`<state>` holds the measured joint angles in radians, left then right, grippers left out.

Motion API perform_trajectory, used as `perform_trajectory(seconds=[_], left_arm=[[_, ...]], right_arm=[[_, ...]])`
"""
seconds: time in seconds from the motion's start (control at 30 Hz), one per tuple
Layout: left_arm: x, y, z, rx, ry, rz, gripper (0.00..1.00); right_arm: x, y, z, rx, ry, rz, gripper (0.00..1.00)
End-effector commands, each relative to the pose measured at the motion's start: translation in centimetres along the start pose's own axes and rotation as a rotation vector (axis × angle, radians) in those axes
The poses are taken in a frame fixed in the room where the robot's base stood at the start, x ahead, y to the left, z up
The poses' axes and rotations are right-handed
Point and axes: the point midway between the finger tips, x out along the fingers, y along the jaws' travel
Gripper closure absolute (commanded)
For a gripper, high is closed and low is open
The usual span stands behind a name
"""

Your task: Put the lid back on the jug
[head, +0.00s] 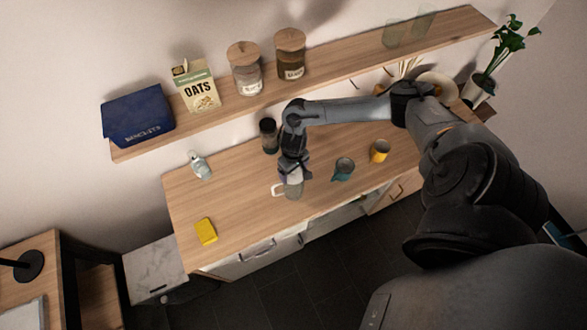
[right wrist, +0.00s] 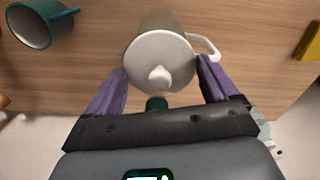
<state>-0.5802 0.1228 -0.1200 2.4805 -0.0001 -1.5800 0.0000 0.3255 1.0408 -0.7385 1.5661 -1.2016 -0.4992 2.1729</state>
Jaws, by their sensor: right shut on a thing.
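The pale jug (head: 293,189) stands on the wooden counter with its white handle (head: 277,189) to the left. My right gripper (head: 292,174) is directly over the jug's top, pointing down. In the right wrist view, its purple fingers (right wrist: 163,68) are on both sides of the round white lid (right wrist: 146,56) and shut on its rim. The lid's knob faces the wrist camera. The jug's body (right wrist: 160,20) shows behind the lid, with its handle at the right. The lid is at the jug's mouth, but I cannot tell whether it rests on the rim. My left gripper is out of view.
A teal mug (head: 343,169) and a yellow mug (head: 380,151) stand right of the jug. A dark jar (head: 268,136) stands behind it. A yellow sponge (head: 206,231) and a bottle (head: 200,166) are to the left. A shelf (head: 340,70) runs above the counter.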

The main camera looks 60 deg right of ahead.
Motion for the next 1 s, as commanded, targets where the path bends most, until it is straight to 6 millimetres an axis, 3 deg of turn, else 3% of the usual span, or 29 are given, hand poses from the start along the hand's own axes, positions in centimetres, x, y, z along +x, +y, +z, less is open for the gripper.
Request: perform_trajectory(seconds=[1.0], left_arm=[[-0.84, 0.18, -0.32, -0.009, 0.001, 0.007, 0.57]], right_arm=[[-0.06, -0.05, 0.03, 0.0, 0.0, 0.0, 0.42]])
